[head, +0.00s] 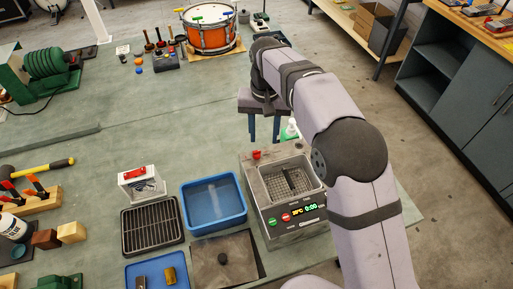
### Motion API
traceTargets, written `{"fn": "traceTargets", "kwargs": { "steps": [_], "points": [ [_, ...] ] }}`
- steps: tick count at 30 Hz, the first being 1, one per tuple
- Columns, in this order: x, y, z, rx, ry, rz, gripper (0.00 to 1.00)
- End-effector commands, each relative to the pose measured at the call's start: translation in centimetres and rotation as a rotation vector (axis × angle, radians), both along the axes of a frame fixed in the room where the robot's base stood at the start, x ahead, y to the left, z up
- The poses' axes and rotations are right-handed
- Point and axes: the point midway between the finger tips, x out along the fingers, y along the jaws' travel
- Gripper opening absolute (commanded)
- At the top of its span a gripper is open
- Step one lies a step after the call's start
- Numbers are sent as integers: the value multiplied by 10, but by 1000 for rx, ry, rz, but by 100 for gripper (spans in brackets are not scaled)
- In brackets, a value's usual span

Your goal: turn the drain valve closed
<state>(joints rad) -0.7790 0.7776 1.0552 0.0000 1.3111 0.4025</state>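A grey tank unit (283,226) with a metal basin, a lit green display and round buttons stands right of centre in the head view. A small red handle (256,155) sits at its back left corner; it looks like the drain valve, and its exact turn angle is too small to tell. My gripper (264,141) points down behind the tank unit, just beyond the red handle and apart from it as far as I can see. Its two bluish fingers are spread with nothing visible between them, so it is open.
A blue water tub (214,202), a black rack (152,226) and a dark lid plate (225,259) lie left of the tank unit. A white box with a red top (141,185) stands behind the rack. A green-white bottle (290,130) stands behind the unit.

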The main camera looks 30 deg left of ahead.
Motion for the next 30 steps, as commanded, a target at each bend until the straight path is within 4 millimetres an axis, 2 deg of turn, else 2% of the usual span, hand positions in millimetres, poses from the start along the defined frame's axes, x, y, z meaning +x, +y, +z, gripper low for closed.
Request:
{"fn": "traceTargets", "kwargs": {
  "steps": [1, 4, 14, 30],
  "points": [
    [-3, 9, -1, 0, -1, 8, 39],
    [-6, 17, -1, 0, 0, 14, 39],
    [-7, 20, -8, 0, 0, 16, 39],
    [-7, 19, -68, 0, 1, 16, 39]
  ]
}}
